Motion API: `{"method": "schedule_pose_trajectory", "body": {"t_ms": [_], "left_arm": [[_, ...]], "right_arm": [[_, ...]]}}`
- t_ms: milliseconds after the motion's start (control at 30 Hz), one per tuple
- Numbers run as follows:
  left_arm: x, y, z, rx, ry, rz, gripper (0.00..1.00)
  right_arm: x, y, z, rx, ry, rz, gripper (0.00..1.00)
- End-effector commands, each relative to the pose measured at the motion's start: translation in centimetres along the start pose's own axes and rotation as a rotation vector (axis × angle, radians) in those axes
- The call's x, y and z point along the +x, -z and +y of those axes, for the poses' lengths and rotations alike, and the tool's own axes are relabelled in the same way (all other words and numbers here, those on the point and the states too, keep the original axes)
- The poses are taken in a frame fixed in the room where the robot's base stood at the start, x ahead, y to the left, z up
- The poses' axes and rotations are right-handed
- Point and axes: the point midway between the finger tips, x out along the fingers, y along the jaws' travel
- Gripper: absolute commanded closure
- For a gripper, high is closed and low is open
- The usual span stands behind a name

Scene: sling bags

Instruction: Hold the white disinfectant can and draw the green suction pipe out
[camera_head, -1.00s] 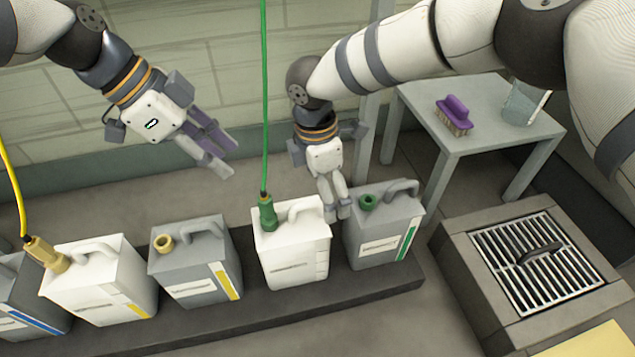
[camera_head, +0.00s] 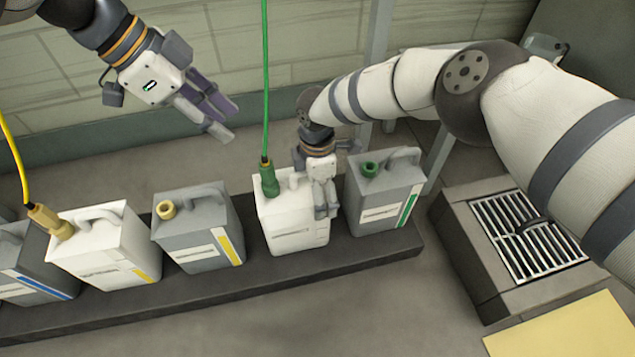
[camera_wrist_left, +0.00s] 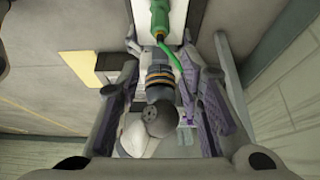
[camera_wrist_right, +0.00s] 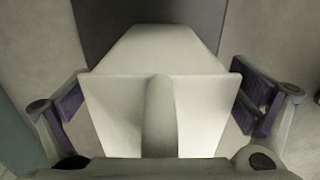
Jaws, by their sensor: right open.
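The white can (camera_head: 292,228) stands upright on the dark plinth. Its green suction fitting (camera_head: 268,181) sits at its top left, and the green pipe (camera_head: 265,80) rises from it. My right gripper (camera_head: 325,208) is over the can's right part. In the right wrist view, its open fingers stand on either side of the white can (camera_wrist_right: 155,50), with the handle (camera_wrist_right: 160,115) between them; contact is unclear. My left gripper (camera_head: 227,118) is open and empty, up and left of the fitting. The fitting also shows in the left wrist view (camera_wrist_left: 160,18), beyond the fingers.
A grey can with a green cap (camera_head: 384,197) stands close on the right. A grey can with a yellow cap (camera_head: 200,245) and a white can with a yellow hose (camera_head: 105,258) stand left. A floor grate (camera_head: 520,235) lies right.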

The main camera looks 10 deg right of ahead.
Motion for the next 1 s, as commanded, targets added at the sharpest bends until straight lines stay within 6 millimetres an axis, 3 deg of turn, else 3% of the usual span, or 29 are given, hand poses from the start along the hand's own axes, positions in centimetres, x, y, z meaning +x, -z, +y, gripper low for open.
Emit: {"method": "schedule_pose_trajectory", "body": {"t_ms": [33, 233, 267, 300, 367, 467, 567, 700, 800, 900, 1000], "left_arm": [[0.0, 0.0, 0.0, 0.0, 0.0, 0.0, 0.67], [0.0, 0.0, 0.0, 0.0, 0.0, 0.0, 0.67], [0.0, 0.0, 0.0, 0.0, 0.0, 0.0, 0.67], [0.0, 0.0, 0.0, 0.004, 0.0, -0.001, 0.58], [0.3, -0.1, 0.3, 0.053, -0.006, -0.017, 0.55], [1.8, -0.7, 1.6, 0.338, -0.036, -0.099, 0.55], [3.7, -1.4, 2.8, 0.83, -0.09, -0.217, 0.55], [5.3, -0.8, 3.2, 1.506, -0.161, -0.351, 0.55], [6.0, 0.3, 3.0, 1.858, -0.191, -0.419, 0.55], [6.3, 1.1, 2.8, 2.059, -0.208, -0.461, 0.55], [6.8, 1.2, 2.5, 2.126, -0.214, -0.477, 0.55]], "right_arm": [[0.0, 0.0, 0.0, 0.0, 0.0, 0.0, 0.0], [0.0, 0.0, 0.0, 0.0, 0.0, 0.0, 0.45], [0.0, 0.0, 0.0, 0.0, 0.0, 0.0, 0.47], [0.0, 0.0, 0.0, 0.0, 0.0, 0.0, 0.47], [0.0, 0.0, 0.0, 0.0, 0.0, 0.0, 0.47], [0.0, 0.0, 0.0, 0.0, 0.001, 0.0, 0.47], [0.0, 0.0, 0.0, 0.0, 0.001, 0.0, 0.47], [0.0, 0.0, 0.0, 0.0, 0.001, 0.0, 0.47], [0.0, 0.0, 0.0, 0.0, 0.001, 0.0, 0.47], [0.0, 0.0, 0.0, 0.0, 0.002, 0.0, 0.47], [0.0, 0.0, 0.0, 0.0, 0.002, 0.0, 0.47]]}}
